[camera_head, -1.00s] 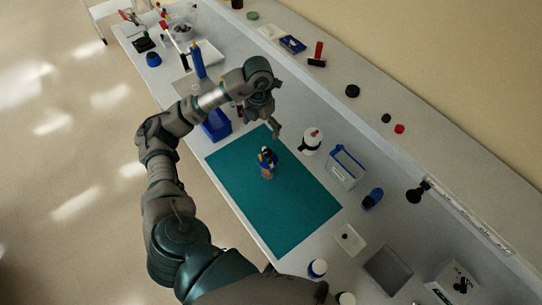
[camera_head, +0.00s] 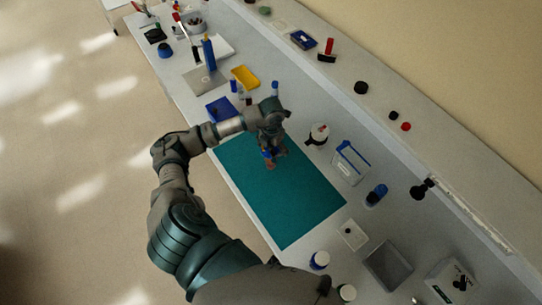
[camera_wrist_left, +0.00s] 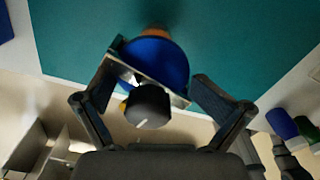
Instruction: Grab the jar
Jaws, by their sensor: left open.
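The jar (camera_head: 268,154) stands on the teal mat (camera_head: 300,205), with blue and orange parts showing. In the left wrist view the jar (camera_wrist_left: 155,58) has a round blue top with a black knob and a light metal strip, and a bit of orange-brown beyond it. My left gripper (camera_head: 270,147) is over the jar and partly hides it. In the left wrist view my left gripper (camera_wrist_left: 157,64) is open, one finger on each side of the blue top. Whether a finger touches it I cannot tell. My right gripper is not in view.
A white jar with a dark top (camera_head: 318,134) and a blue-white box (camera_head: 350,162) stand right of the mat. A blue bin (camera_head: 221,109) and yellow tray (camera_head: 245,77) lie beyond it. The near part of the mat is clear.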

